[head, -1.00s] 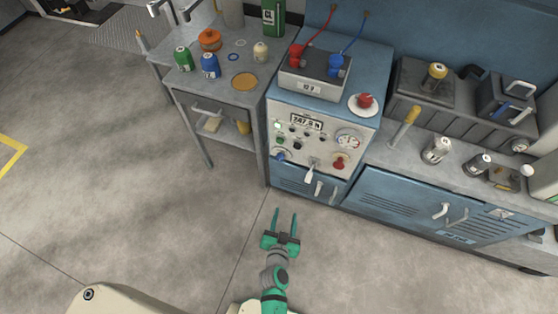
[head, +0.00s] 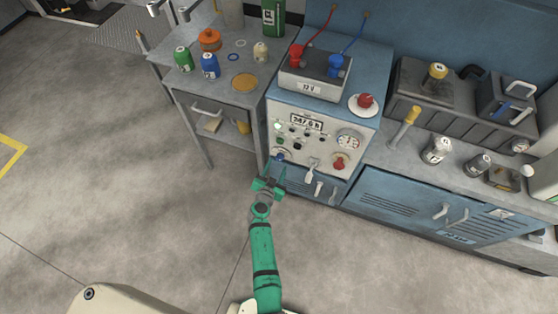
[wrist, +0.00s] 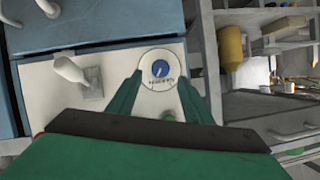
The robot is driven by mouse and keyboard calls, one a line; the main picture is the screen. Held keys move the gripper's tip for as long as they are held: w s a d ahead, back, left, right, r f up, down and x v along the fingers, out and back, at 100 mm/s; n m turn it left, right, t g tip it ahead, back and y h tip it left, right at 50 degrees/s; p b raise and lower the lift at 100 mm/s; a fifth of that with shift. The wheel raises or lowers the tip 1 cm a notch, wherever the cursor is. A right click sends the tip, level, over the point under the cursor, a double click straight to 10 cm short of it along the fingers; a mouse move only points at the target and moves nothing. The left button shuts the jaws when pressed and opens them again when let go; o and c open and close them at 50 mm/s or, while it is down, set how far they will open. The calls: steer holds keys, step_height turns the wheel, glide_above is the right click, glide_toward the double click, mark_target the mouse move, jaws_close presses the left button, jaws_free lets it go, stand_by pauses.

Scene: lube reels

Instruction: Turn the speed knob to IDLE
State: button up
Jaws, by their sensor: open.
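The blue speed knob (wrist: 160,69) sits on a round white dial plate on the cream panel, with a pale pointer line on its face. The dial's lettering is too small to read. In the head view the blue knob (head: 279,155) is at the lower left of the control panel (head: 301,133). My gripper (wrist: 163,82) is open, with its green fingers spread on either side of the dial in the wrist view. In the head view my gripper (head: 276,174) is just below and in front of the knob. I cannot tell whether it touches the knob.
A lever switch (head: 313,166) and a red knob (head: 339,161) are right of the blue knob. A battery (head: 314,80) with red and blue clamps stands above. A grey cart (head: 209,90) is at left. The floor at left is clear.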

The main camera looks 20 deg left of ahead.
mark_target(279, 160)
steer(key=shift+x, duration=2.85)
steer(key=shift+c, duration=0.3)
steer(key=c, duration=1)
